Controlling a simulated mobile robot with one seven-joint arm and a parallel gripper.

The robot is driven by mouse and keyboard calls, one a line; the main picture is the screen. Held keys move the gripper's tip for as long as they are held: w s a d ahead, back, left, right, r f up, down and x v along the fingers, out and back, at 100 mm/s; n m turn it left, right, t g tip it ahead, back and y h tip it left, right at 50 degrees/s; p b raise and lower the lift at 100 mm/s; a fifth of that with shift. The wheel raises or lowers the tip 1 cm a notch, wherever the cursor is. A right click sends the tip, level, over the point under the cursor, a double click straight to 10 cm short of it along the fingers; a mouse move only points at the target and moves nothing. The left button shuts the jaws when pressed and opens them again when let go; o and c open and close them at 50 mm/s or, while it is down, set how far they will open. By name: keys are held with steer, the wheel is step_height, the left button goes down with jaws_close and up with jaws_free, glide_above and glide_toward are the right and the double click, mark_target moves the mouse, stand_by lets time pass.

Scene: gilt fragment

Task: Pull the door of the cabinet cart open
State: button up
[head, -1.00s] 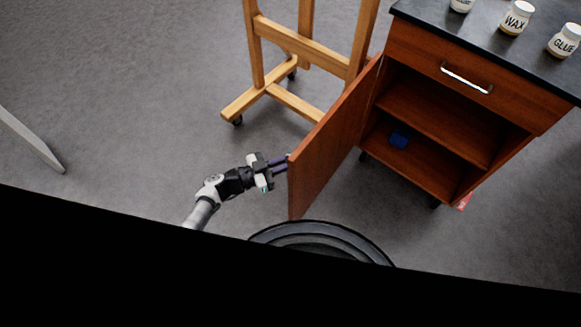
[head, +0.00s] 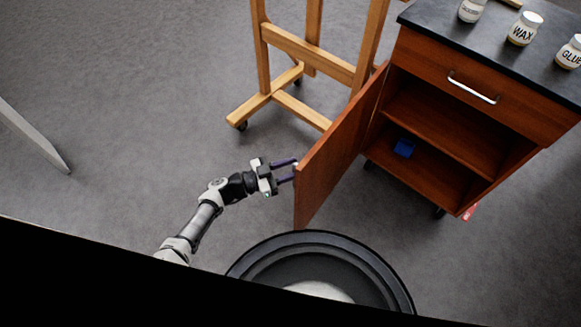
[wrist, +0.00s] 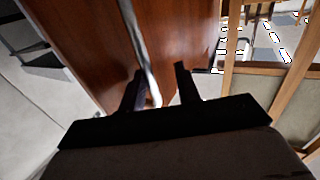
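The cabinet cart (head: 480,52) is reddish-brown wood with a dark top. Its door (head: 335,150) stands swung wide open on the left side, showing two inner shelf levels. The door also shows in the wrist view (wrist: 95,40), with its long metal bar handle (wrist: 139,45). My gripper (head: 297,170) is at the outer face of the door, near its free edge, left of it in the head view. Its two dark fingers are apart. In the wrist view the handle's lower end lies between the fingers (wrist: 158,78), with a gap to the right finger.
A wooden easel on casters (head: 305,45) stands behind the door. Several jars (head: 525,29) stand on top. A drawer with a metal handle (head: 473,88) is shut. Open floor (head: 130,110) lies to the left.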

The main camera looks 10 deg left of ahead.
steer(key=b+v, duration=0.3)
steer(key=v, duration=1.1)
steer(key=shift+w+f, duration=0.1)
steer(key=shift+w, duration=0.05)
